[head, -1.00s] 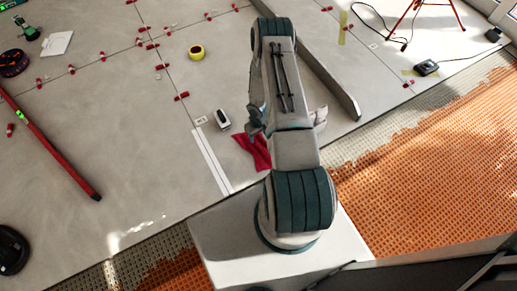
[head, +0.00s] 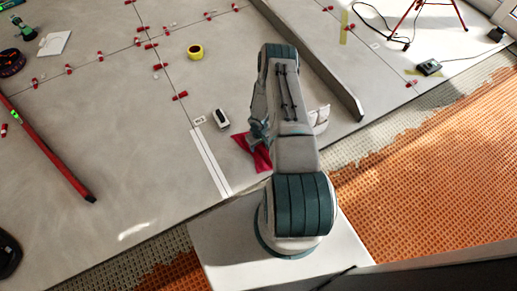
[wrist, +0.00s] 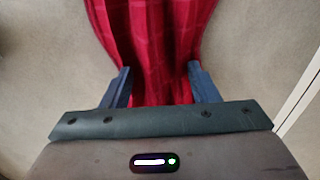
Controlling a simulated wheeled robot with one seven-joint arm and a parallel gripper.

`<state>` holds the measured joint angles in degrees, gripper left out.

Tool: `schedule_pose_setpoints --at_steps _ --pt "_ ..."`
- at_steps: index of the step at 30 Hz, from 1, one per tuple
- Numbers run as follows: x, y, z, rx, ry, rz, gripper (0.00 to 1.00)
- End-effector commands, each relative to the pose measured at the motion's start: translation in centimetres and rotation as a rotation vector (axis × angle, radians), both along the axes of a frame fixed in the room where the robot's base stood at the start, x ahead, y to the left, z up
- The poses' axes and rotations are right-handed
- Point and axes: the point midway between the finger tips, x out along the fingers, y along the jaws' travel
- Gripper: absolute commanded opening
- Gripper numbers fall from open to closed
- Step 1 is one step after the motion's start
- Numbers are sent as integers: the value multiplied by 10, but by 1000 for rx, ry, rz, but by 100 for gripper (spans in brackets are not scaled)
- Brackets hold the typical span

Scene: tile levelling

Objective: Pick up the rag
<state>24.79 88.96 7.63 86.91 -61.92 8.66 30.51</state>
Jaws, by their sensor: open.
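The rag (head: 246,148) is a crumpled red cloth lying on the grey tiled floor, just left of my arm in the head view, which hides part of it. In the wrist view the rag (wrist: 152,45) runs from the top edge down between the two fingers of my gripper (wrist: 161,84). The fingers are apart, one on each side of the cloth's narrower part. The cloth passes out of sight behind the gripper body. I cannot tell whether either finger touches it.
A small white and black device (head: 221,118) stands beyond the rag, with white strips (head: 211,162) to its left. A yellow tape roll (head: 195,52) and several red clips lie farther off. A long grey bar (head: 335,85) lies at right. Open tile lies at left.

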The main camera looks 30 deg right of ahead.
Motion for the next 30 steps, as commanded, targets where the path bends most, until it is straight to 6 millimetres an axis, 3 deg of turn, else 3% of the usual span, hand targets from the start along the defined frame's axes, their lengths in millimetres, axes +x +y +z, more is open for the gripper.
schedule_pose_setpoints --at_steps 2,7,20,27,30 --pt "0 0 0 0 0 0 49" --pt "0 0 0 0 0 0 2" --pt "0 0 9 0 1 2 0" --pt "1 0 48 -1 -1 1 0" --pt "-6 -23 58 -1 1 -8 0"
